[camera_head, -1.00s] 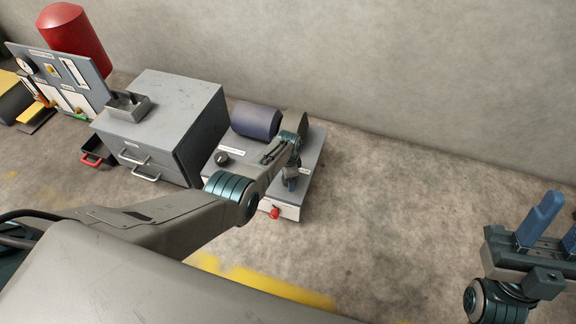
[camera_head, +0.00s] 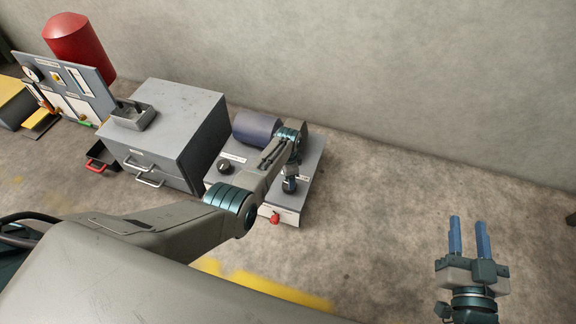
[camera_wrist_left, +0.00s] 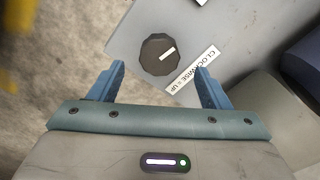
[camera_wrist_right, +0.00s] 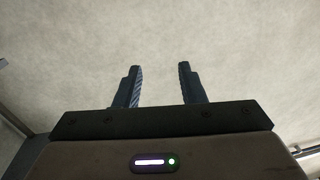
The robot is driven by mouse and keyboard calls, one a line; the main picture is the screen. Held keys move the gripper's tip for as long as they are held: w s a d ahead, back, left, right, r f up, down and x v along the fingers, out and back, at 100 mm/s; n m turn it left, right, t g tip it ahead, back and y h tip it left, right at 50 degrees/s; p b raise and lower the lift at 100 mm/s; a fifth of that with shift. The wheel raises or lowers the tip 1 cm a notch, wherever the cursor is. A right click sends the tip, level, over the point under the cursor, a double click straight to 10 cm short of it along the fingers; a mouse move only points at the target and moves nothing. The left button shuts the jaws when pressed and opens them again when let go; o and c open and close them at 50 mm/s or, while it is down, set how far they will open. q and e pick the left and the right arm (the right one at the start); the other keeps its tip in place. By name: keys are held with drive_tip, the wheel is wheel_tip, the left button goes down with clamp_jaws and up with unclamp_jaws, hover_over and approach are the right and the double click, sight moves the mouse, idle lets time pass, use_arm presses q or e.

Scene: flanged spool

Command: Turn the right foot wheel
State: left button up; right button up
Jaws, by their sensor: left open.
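A dark, many-sided foot wheel (camera_wrist_left: 152,62) with a white mark shows in the left wrist view, beside a white label reading "CLOCKWISE = UP". My left gripper (camera_wrist_left: 160,68) is open, its blue fingers on either side of the wheel in that view; contact cannot be told. In the head view my left gripper (camera_head: 290,178) points down over the right part of the grey machine base (camera_head: 313,160), largely hiding the wheel there. Another dark wheel (camera_head: 224,167) sits on the left of that base. My right gripper (camera_head: 469,237) is open and empty, away to the right.
A blue-grey drum (camera_head: 256,127) sits at the back of the base. A red knob (camera_head: 275,217) is on its front. A grey cabinet (camera_head: 180,112) stands left of it, with a panel (camera_head: 82,88) and red tank (camera_head: 77,45) beyond. The floor to the right is clear.

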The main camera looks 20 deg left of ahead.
use_arm(q)
wheel_tip(320, 180, up, 4)
drive_tip(key=shift+p, duration=0.85)
use_arm(e)
drive_tip(key=s+a+f+g, duration=0.1)
drive_tip(key=s+f+g, duration=0.5)
drive_tip(key=f, duration=0.5)
drive_tip(key=shift+s+a+g+y, duration=0.15)
drive_tip(key=shift+s+g+y, duration=0.15)
drive_tip(key=shift+g, duration=0.4)
